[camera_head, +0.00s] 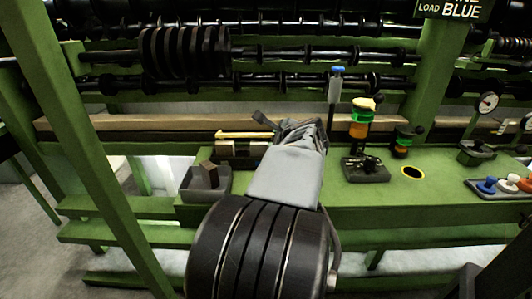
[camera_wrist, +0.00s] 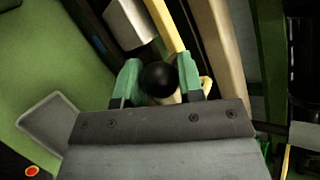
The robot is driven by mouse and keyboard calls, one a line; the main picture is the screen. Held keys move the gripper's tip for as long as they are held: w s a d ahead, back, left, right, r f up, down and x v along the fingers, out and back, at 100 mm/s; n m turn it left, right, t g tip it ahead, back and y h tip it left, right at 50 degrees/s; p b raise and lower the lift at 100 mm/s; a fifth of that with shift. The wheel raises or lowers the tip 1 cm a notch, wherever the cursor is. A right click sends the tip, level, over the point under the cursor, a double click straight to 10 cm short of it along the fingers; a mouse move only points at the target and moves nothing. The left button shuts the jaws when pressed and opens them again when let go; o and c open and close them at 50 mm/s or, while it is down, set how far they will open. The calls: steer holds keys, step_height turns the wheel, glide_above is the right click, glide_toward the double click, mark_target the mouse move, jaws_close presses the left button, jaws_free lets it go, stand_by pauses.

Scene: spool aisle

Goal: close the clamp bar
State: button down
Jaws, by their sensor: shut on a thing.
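The clamp bar (camera_head: 240,134) is a yellow bar lying about level just above two brownish blocks (camera_head: 226,150) on the green bench. I cannot tell whether it touches them. In the wrist view the yellow bar (camera_wrist: 165,22) runs up from a round black knob (camera_wrist: 158,80). My gripper (camera_wrist: 160,84) has its green fingertips on either side of this knob and is shut on it. In the head view my gripper's dark end covers the right end of the bar, and its fingers are hard to make out.
A grey bin (camera_head: 190,190) with a brown block stands left of my arm. A stack light (camera_head: 361,125), a blue-topped post (camera_head: 335,90) and a dark fixture (camera_head: 366,170) stand close on the right. Racks of black spools (camera_head: 185,52) fill the back.

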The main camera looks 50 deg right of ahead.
steer(key=shift+s+a+f+t+h+b, duration=0.1)
steer(key=shift+s+f+t+h+b, duration=0.05)
steer(key=shift+f+b, duration=0.25)
steer(key=shift+s+a+f+t+h+b, duration=0.15)
steer(key=shift+f+b, duration=0.15)
steer(key=shift+b, duration=0.2)
steer(key=shift+s+a+f+b, duration=0.1)
steer(key=shift+a+f+b, duration=0.25)
steer(key=shift+b, duration=0.5)
steer(key=shift+f, duration=0.15)
steer(key=c, duration=0.8)
jaws_free()
steer(key=shift+o, duration=0.2)
steer(key=p+v, duration=0.3)
steer(key=v, duration=1.1)
steer(key=shift+d, duration=0.15)
